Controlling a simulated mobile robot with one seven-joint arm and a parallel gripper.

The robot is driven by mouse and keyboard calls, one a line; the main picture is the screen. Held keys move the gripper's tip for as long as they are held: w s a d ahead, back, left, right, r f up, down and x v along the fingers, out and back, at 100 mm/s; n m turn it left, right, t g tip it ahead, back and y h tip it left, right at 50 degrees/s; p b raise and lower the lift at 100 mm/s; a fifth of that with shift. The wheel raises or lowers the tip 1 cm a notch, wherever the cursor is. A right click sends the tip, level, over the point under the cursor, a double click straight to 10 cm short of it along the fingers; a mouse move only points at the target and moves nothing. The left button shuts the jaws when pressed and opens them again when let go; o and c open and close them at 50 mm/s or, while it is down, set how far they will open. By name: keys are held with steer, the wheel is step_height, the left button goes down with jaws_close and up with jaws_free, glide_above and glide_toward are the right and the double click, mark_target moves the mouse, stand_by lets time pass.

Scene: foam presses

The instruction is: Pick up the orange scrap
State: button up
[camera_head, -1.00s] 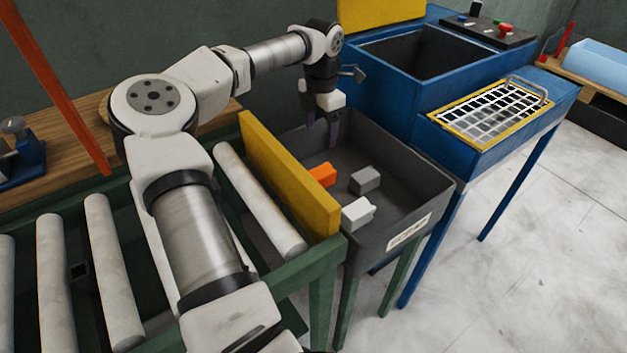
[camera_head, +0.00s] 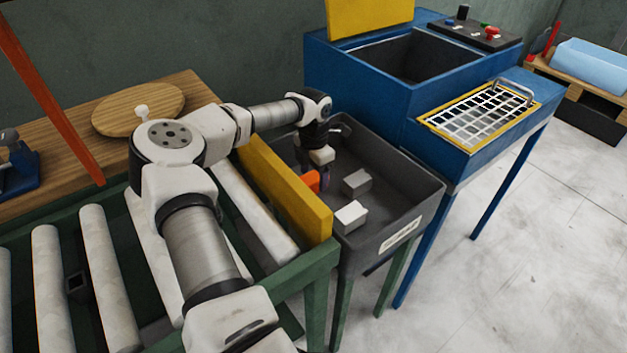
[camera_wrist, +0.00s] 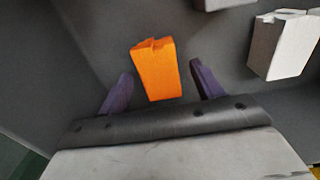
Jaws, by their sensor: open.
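The orange scrap (camera_head: 311,180) is a small block in the dark grey bin (camera_head: 405,205), close to the yellow board. My gripper (camera_head: 322,178) is down inside the bin beside the scrap and partly covers it in the head view. In the wrist view the scrap (camera_wrist: 157,70) lies ahead of and between the two open purple fingers (camera_wrist: 160,85). There is a gap on each side of it, and nothing is held.
A grey block (camera_head: 357,183) and a whiter block (camera_head: 350,216) lie in the bin to the right of my gripper. The yellow board (camera_head: 285,190) stands along the bin's left side. The blue press (camera_head: 350,85) stands behind the bin.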

steer(key=shift+f, duration=0.4)
steer(key=c, duration=1)
steer(key=shift+c, duration=0.2)
steer(key=shift+r, duration=0.1)
